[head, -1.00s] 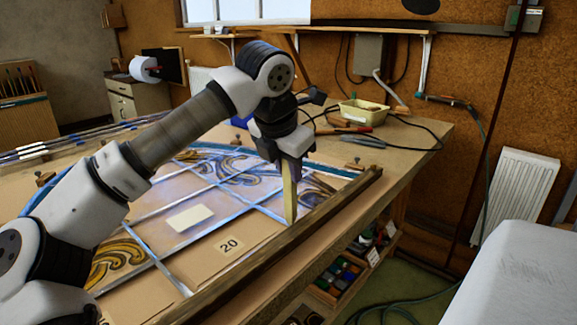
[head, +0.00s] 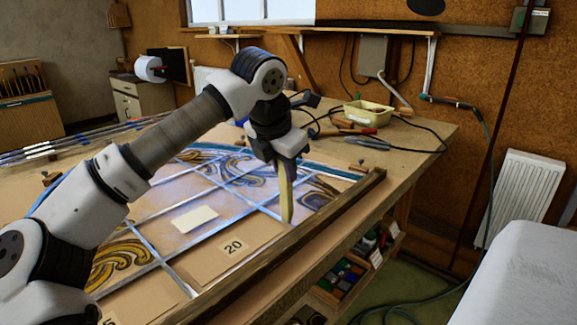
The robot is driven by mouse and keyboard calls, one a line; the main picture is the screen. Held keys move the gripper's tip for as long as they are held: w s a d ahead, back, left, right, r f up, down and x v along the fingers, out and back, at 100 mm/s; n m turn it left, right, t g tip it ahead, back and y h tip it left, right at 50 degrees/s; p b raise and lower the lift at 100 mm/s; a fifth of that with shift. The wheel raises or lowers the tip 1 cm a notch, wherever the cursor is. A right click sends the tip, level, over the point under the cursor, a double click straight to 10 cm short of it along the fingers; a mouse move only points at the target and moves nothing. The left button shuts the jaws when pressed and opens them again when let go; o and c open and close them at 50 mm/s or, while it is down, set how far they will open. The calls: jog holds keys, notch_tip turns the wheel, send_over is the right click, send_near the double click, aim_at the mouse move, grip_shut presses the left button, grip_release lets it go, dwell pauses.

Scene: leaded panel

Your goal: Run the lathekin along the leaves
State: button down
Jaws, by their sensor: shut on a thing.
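The lathekin (head: 286,198) is a pale yellow, flat wooden tool that narrows to a point. My gripper (head: 284,166) is shut on its upper end and holds it nearly upright, tip down. The tip is at the lead strips near the right side of the leaded panel (head: 205,194); I cannot tell whether it touches them. The panel lies flat on the bench, with silvery lead lines, painted scrolls and bare brown sections. The leaves are the edges of these lead strips (head: 262,211), too fine to see singly. My arm hides the panel's left part.
A wooden batten (head: 290,243) runs along the near edge of the panel. A yellow tub (head: 367,115), tools and a black cable occupy the bench's far right.

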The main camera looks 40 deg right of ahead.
jog(key=w+p, duration=0.4)
jog(key=w, duration=0.5)
jog(key=shift+w+a+p, duration=0.25)
jog(key=shift+a+p, duration=0.05)
jog(key=shift+a, duration=0.1)
dwell(0.9)
jog(key=shift+r, duration=0.1)
notch_tip(320, 180, up, 5)
jog(key=p, duration=0.4)
